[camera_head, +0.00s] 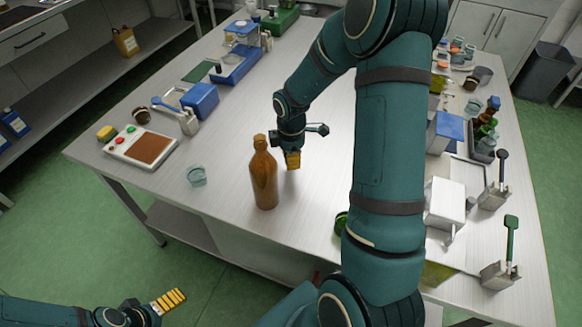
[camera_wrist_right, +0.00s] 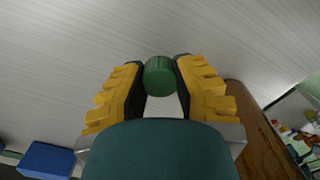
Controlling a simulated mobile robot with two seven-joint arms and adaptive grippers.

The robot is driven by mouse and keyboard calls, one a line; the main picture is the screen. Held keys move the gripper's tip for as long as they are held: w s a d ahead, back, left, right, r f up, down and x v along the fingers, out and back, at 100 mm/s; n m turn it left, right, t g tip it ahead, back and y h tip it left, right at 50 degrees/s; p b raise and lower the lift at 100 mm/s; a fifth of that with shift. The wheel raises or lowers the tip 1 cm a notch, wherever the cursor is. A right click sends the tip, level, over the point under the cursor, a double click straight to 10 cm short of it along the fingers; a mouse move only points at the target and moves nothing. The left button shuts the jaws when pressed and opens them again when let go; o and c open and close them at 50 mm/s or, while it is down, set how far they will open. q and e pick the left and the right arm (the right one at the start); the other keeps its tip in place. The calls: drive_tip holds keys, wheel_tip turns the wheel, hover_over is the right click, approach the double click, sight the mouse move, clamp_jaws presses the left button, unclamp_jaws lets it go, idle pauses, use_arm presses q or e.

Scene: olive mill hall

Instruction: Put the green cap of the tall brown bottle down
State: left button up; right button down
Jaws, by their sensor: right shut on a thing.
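The tall brown bottle (camera_head: 264,178) stands upright on the white table, with no green cap on its brown mouth. My right gripper (camera_head: 293,160) is just right of and behind it, pointing down close to the tabletop. In the right wrist view, the green cap (camera_wrist_right: 160,76) is between the yellow fingertips, and the gripper is shut on it. The bottle's brown side (camera_wrist_right: 258,135) shows at the right there. I cannot tell whether the cap touches the table. My left gripper (camera_head: 168,301) is low at the bottom left, away from the table, its opening unclear.
A clear glass (camera_head: 197,176) and a scale with a brown plate (camera_head: 141,146) stand left of the bottle. My right arm covers much of the table's middle. White boxes and tool holders (camera_head: 500,274) line the right side. Bare tabletop lies around the right gripper.

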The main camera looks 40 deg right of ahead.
drive_tip(key=shift+f+b, duration=0.45)
drive_tip(key=shift+f, duration=1.25)
drive_tip(key=shift+f, duration=0.1)
drive_tip(key=c, duration=0.9)
unclamp_jaws()
drive_tip(key=shift+o, duration=0.2)
wheel_tip(320, 180, up, 12)
drive_tip(key=p, duration=0.3)
